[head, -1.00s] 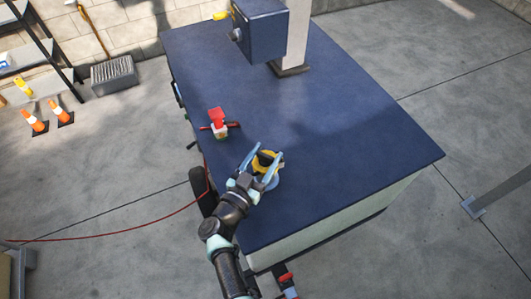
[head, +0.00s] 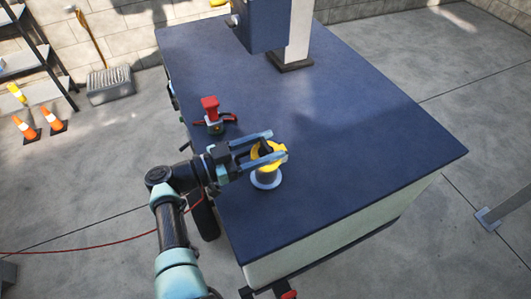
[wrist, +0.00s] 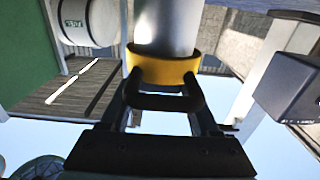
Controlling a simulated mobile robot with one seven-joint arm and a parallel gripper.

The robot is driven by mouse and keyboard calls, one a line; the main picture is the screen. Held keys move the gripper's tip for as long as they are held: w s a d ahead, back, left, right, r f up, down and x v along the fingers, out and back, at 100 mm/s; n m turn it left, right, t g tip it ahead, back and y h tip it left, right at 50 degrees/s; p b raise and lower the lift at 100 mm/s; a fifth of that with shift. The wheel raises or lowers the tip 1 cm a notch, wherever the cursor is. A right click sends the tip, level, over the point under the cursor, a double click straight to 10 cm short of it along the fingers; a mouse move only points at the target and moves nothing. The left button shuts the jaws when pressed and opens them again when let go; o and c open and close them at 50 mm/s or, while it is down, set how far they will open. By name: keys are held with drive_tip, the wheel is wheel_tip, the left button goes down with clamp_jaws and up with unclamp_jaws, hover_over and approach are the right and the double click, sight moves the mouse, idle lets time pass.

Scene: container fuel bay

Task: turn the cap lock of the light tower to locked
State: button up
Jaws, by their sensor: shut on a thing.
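The cap lock is a yellow cap (head: 276,149) on a grey neck with a pale round flange (head: 266,180), near the left front edge of the light tower's dark blue top (head: 340,130). My gripper (head: 270,148) reaches it from the left, its pale blue fingers on either side of the cap. In the wrist view the cap (wrist: 163,66) is a yellow band around the pale neck, with a dark handle (wrist: 165,102) between the fingers. My gripper is shut on the cap. I cannot read any lock marks.
A red-topped fitting with side levers (head: 211,112) stands close behind my gripper. A mast (head: 297,35) and a dark blue box (head: 262,25) rise at the back. The right part of the top is clear. Traffic cones (head: 25,127) stand on the floor at far left.

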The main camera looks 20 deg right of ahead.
drive_tip(key=shift+r, duration=0.1)
idle(0.4)
drive_tip(key=o, duration=1.4)
drive_tip(key=shift+d, duration=0.1)
drive_tip(key=shift+c, duration=0.2)
drive_tip(key=a+b, duration=0.4)
drive_tip(key=a, duration=0.9)
drive_tip(key=shift+s+b, duration=0.15)
drive_tip(key=shift+b, duration=0.25)
